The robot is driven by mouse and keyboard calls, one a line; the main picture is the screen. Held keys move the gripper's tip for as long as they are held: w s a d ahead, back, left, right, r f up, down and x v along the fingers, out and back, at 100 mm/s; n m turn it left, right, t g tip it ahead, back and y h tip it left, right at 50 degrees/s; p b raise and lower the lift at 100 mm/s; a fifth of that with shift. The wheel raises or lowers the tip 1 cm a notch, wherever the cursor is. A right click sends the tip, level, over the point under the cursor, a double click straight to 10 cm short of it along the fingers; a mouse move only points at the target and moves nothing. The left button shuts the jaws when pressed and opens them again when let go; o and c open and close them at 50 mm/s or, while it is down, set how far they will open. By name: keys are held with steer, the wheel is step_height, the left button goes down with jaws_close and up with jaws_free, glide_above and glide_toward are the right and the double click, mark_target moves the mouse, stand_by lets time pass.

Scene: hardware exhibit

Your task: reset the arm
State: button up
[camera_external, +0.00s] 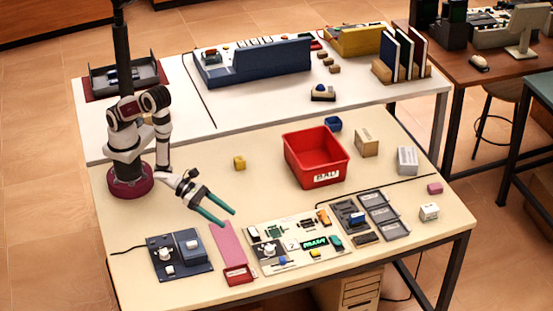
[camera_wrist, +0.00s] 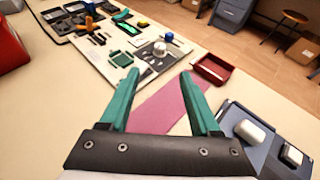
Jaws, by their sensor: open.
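My gripper (camera_external: 215,210) is in the external view, above the cream table (camera_external: 200,281) and to the right of my arm's base. Its two green fingers are spread apart with nothing between them. In the wrist view the gripper (camera_wrist: 158,98) points out over a pink strip (camera_wrist: 165,108), and the fingers are open and empty. The pink strip also shows in the external view (camera_external: 227,243), just in front of the fingertips. The gripper appears to be above the table and apart from the objects.
A dark blue device (camera_external: 180,255), a red tray (camera_external: 239,275) and a component board (camera_external: 298,243) line the front. Boxes (camera_external: 366,142) stand at the right. The table's middle is mostly clear.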

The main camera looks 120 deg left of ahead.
steer(key=a+r+n+y, duration=0.65)
steer(key=a+r, duration=0.35)
steer(key=a, duration=0.2)
steer(key=s+a+r+n+g+y, duration=0.6)
steer(key=s+a+r+n+y, duration=0.25)
steer(key=a+n, duration=0.2)
steer(key=s+a+f+n+g+h, duration=0.2)
steer(key=s+n+g+h, duration=0.5)
steer(key=s, duration=0.9)
steer(key=s+d+n+h, duration=0.2)
steer(key=d+n+h, duration=0.1)
steer(key=d, duration=0.3)
steer(key=s+d+f+n+h, duration=0.1)
steer(key=s+d+n+h, duration=0.1)
steer(key=d+n, duration=0.2)
steer(key=shift+s+d+f+g+h, duration=0.3)
steer(key=shift+d+h, duration=0.1)
steer(key=shift+d, duration=0.7)
